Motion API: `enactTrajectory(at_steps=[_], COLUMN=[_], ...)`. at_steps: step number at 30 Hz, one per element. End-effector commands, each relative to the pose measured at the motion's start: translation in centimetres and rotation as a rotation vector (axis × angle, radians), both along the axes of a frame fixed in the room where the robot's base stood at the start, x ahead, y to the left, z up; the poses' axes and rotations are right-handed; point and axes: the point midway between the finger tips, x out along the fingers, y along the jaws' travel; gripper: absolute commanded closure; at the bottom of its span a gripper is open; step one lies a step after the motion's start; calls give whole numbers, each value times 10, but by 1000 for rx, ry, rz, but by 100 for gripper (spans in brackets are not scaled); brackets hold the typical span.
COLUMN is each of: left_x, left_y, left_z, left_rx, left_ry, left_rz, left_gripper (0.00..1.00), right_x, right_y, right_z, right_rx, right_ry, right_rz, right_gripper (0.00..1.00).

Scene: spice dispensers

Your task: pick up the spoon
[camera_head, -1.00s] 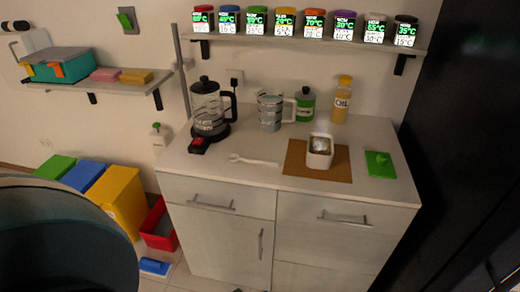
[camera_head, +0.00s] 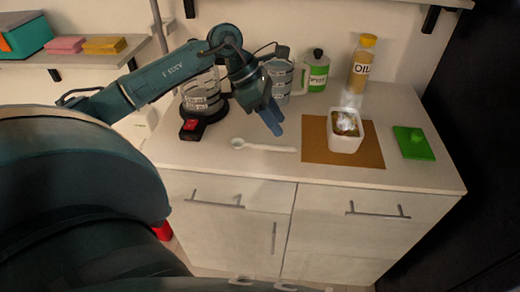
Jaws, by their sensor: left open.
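The white spoon (camera_head: 262,146) lies flat on the counter, left of the brown mat. Its bowl end points left and its handle points right toward the mat. My left gripper (camera_head: 275,122) hangs above and just behind the spoon, its blue fingers pointing down. It is open and holds nothing, and a gap shows between it and the spoon. My right gripper is not in view.
A white container (camera_head: 345,136) stands on the brown mat (camera_head: 318,150). The kettle (camera_head: 203,100), a measuring jug (camera_head: 281,77), a green bottle (camera_head: 317,70) and an oil bottle (camera_head: 362,65) stand behind.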

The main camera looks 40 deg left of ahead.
Motion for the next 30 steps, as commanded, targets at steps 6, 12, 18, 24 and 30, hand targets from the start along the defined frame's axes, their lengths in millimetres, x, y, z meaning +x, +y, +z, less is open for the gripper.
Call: enactTrajectory(at_steps=[6,12,18,24,30], left_x=[2,9,15,20,32], left_y=[52,40,30,26,17], left_z=[9,-25,-52,-64,-91], left_rx=[219,221,220,218,216], left_ry=[-13,-10,-12,-13,-10], left_rz=[4,4,5,6,4], left_gripper=[58,58,58,58,58], right_x=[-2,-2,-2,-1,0], right_y=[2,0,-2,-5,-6], right_z=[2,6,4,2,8], right_rx=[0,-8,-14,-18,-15], right_ry=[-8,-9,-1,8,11], right_rz=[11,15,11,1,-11], right_gripper=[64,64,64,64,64])
